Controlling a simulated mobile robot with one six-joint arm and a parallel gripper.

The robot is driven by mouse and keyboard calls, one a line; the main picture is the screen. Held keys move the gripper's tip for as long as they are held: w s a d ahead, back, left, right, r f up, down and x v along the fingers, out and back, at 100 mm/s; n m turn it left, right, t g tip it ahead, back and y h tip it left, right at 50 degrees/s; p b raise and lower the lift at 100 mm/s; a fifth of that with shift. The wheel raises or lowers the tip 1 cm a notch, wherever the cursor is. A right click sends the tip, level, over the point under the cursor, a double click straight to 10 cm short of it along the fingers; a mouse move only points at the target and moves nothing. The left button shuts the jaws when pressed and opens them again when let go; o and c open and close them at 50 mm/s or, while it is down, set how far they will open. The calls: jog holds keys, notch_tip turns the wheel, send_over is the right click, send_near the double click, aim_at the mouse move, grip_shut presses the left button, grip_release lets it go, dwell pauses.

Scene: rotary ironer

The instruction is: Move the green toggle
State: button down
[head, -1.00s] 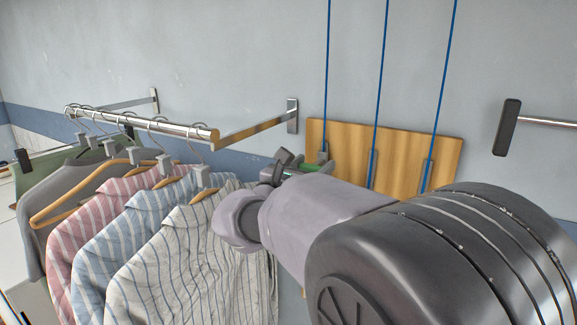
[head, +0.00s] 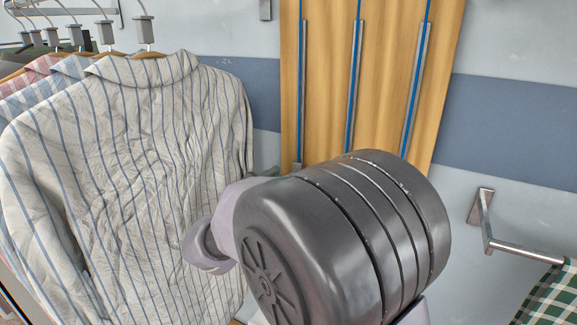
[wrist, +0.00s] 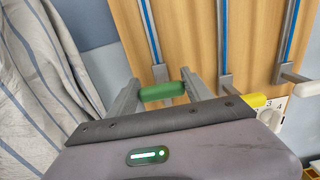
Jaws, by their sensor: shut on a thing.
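The green toggle (wrist: 162,92) shows in the wrist view as a short green bar lying crosswise between the fingers of my gripper (wrist: 163,90). The gripper is shut on it, one finger at each end. The toggle sits just below the end of the left metal channel (wrist: 150,32), which has a blue cord in it, on the wooden board (wrist: 190,35).
A cream handle (wrist: 295,77) and a yellow part (wrist: 256,100) beside a numbered plate (wrist: 277,104) are right of the gripper. Striped shirts (head: 150,160) hang close on the left. A wall rail (head: 525,253) with a checked green cloth (head: 552,300) is at right.

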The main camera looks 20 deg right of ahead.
notch_tip(320, 180, down, 5)
jog(key=shift+f+b, duration=0.1)
jog(key=shift+b, duration=1.05)
jog(key=shift+c, duration=2.2)
grip_release()
jog(key=shift+a, duration=0.1)
jog(key=p+v, duration=0.5)
jog(key=v, duration=1.2)
jog(key=shift+s, duration=0.2)
